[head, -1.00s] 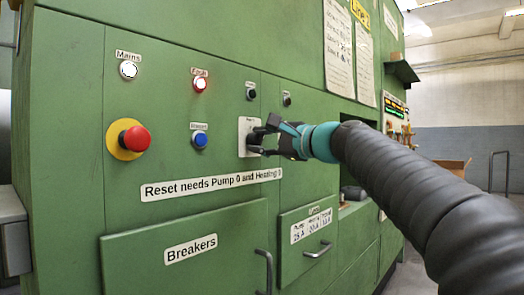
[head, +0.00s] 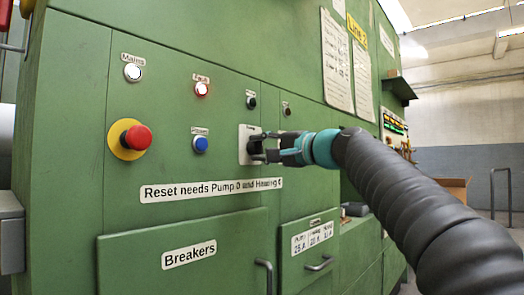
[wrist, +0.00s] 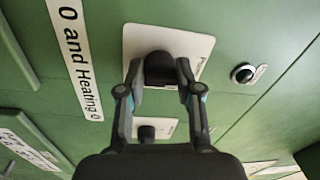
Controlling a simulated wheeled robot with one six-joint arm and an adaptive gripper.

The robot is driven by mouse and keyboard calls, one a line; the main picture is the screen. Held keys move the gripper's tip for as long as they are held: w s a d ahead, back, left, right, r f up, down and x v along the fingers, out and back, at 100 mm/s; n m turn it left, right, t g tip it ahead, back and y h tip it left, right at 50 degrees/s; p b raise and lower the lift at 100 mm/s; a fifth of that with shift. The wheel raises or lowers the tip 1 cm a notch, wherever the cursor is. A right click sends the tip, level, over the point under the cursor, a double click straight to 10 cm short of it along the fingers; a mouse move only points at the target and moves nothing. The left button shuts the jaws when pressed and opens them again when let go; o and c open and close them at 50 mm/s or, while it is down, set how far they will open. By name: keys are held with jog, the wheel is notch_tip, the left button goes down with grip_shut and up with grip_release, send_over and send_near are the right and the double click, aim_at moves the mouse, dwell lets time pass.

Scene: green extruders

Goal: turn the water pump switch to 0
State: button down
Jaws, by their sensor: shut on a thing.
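The pump switch is a black knob on a white plate (head: 242,152) on the green cabinet front. In the wrist view its knob (wrist: 159,68) sits between my two fingertips, and its white plate (wrist: 195,47) shows around it with a partly covered label. My gripper (head: 262,149) is shut on the knob from the right side of the picture; it also shows in the wrist view (wrist: 158,80). The knob's pointer and the 0 mark cannot be made out.
A second black knob (wrist: 147,132) on a white plate lies beyond my fingers. Drawer handles (head: 320,264) stick out below.

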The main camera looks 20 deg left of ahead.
jog(key=shift+f, duration=0.2)
jog(key=c, duration=0.8)
grip_release()
jog(key=shift+a, duration=0.1)
jog(key=shift+r, duration=0.1)
jog(key=shift+s+d, duration=0.15)
jog(key=shift+d, duration=0.35)
jog(key=v, duration=1.1)
